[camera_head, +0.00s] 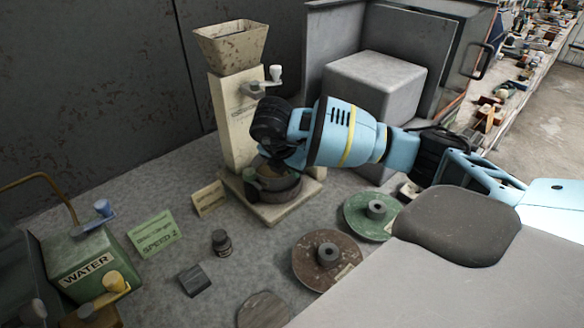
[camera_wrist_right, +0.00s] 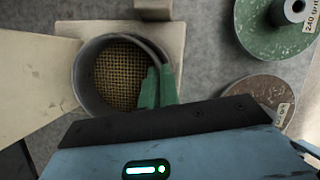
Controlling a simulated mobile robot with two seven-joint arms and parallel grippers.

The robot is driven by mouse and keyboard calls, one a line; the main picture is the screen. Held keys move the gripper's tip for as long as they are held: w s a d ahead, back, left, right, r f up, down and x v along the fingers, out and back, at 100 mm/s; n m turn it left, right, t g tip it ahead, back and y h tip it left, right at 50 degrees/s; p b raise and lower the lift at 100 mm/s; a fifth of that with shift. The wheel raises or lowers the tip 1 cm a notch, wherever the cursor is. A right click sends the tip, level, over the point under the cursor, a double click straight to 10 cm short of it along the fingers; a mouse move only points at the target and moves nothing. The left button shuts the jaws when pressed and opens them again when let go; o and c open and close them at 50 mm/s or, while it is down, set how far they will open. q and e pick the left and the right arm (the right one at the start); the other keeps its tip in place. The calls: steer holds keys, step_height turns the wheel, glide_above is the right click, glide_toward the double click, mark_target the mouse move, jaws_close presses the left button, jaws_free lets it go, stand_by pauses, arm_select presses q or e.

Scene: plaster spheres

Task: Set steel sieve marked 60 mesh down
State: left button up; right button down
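The steel sieve (camera_head: 281,193) is a round grey metal ring at the foot of the beige hopper machine (camera_head: 236,120). In the right wrist view its brass-coloured mesh (camera_wrist_right: 118,72) faces up. My right gripper (camera_head: 262,176) reaches down over the near rim. Its green fingers (camera_wrist_right: 157,88) lie on both sides of the sieve's wall and pinch it. The sieve is over the machine's square base plate (camera_head: 272,214) and looks level; I cannot tell whether it touches the plate. Its 60 mesh marking is not readable. My left gripper is out of view.
A green wheel (camera_head: 357,222) and a brown wheel (camera_head: 314,272) lie right of the base. A small dark weight (camera_head: 221,243), a grey block (camera_head: 194,280), a green card (camera_head: 155,235) and a green water box (camera_head: 85,268) stand left. A grey box (camera_head: 375,85) stands behind my arm.

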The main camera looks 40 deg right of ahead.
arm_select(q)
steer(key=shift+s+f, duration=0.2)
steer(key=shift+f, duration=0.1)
arm_select(e)
steer(key=shift+f, duration=0.6)
steer(key=c, duration=1.6)
jaws_free()
steer(key=shift+o, duration=0.2)
